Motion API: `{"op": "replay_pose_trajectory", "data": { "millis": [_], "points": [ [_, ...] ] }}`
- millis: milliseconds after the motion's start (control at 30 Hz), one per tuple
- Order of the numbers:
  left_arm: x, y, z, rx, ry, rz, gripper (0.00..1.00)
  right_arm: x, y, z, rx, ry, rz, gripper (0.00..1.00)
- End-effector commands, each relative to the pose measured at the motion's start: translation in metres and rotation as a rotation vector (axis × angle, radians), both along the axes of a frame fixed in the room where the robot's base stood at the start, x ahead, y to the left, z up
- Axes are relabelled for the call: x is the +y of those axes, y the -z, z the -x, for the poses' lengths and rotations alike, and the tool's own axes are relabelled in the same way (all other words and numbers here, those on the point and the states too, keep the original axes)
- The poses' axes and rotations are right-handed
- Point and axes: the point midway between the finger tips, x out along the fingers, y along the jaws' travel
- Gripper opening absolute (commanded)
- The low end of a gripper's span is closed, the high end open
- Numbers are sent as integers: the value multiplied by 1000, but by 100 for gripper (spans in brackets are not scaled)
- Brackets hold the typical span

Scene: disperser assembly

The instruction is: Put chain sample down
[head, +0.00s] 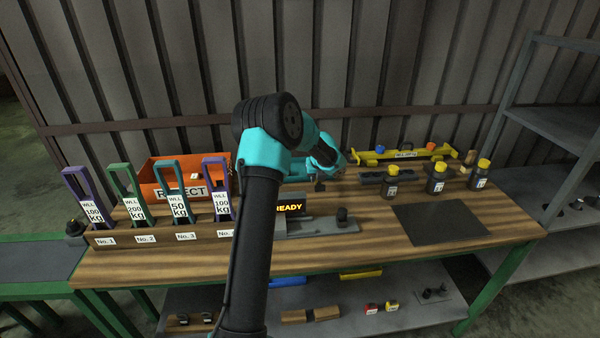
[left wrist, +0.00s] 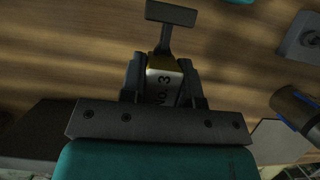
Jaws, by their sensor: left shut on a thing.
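My left gripper (head: 320,184) is above the middle of the wooden bench, partly hidden by my arm in the head view. In the left wrist view its fingers (left wrist: 163,68) are shut on a small piece with a white label reading "NO. 3" (left wrist: 164,82) and a brass-coloured end, which I take to be the chain sample. A dark T-shaped part (left wrist: 171,15) sticks out beyond the fingertips; whether it is joined to the sample is unclear. No chain links can be made out. My right gripper is not in view.
A wooden rack (head: 165,238) with several WLL-labelled coloured frames stands at left, before an orange REJECT bin (head: 165,172). A READY display (head: 291,208) and grey fixture (head: 325,226) are near the gripper. A dark mat (head: 438,222) is bare; yellow-capped bottles (head: 437,180) stand behind it.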

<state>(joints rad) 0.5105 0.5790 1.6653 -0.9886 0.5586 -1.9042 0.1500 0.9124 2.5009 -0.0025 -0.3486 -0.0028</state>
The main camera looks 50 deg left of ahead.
Motion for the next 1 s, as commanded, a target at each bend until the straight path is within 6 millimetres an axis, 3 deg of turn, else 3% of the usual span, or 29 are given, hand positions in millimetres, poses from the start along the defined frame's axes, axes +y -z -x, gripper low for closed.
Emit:
{"op": "replay_pose_trajectory", "data": {
  "millis": [167,1000],
  "points": [
    [8,1,-8,-1,-1,-2,0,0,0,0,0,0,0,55],
    [84,11,-76,-1,-2,-3,0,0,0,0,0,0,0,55]
  ]
}}
